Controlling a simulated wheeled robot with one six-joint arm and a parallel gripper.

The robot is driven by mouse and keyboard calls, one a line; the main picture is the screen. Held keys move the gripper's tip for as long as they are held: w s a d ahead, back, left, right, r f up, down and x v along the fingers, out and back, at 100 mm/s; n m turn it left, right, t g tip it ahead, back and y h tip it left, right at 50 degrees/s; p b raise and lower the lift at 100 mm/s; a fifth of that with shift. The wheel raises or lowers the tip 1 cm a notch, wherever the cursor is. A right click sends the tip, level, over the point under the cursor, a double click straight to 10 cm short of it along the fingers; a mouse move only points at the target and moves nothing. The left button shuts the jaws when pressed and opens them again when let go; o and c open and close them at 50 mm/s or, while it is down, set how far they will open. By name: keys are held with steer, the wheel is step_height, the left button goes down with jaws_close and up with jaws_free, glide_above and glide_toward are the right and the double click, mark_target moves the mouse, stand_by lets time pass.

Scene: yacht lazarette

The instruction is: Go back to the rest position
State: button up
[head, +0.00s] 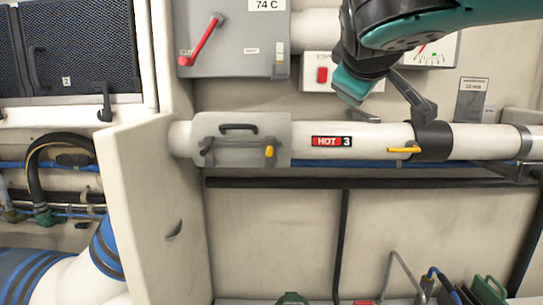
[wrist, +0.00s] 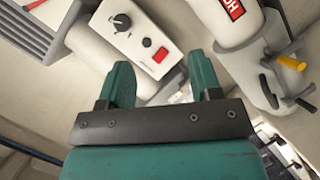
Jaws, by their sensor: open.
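My gripper (head: 350,88) hangs at the upper middle of the head view, in front of the wall above the white pipe (head: 380,137). In the wrist view its two teal fingers (wrist: 162,80) are spread apart with nothing held between them. In that view a white control box (wrist: 135,38) with a black knob and a red button lies beyond the fingers. The pipe with its red HOT label (wrist: 226,14) shows at the upper right of the wrist view. In the head view my gripper and arm hide part of the control box (head: 314,72).
A grey cover (head: 240,150) with a black handle and yellow latch sits on the pipe. A black clamp (head: 432,141) with a yellow lever is at right. A grey switch box (head: 232,45) with a red lever is on the wall. A white partition (head: 150,210) stands at left.

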step_height(320, 180, down, 12)
steer(key=s+f+g+y+b, duration=0.1)
steer(key=s+g+y+b, duration=0.1)
steer(key=s+g+y, duration=0.15)
steer(key=s+a+f+g+y+b, duration=0.1)
steer(key=s+f+g+y, duration=0.1)
steer(key=s+f+g, duration=0.3)
steer(key=s+a+f+m+g+y+b, duration=0.1)
steer(key=s+f+g+y, duration=0.2)
steer(key=s+f, duration=0.9)
steer(key=s+g, duration=0.2)
steer(key=s, duration=0.2)
steer(key=shift+s+a+f+b, duration=0.3)
steer(key=shift+s, duration=0.1)
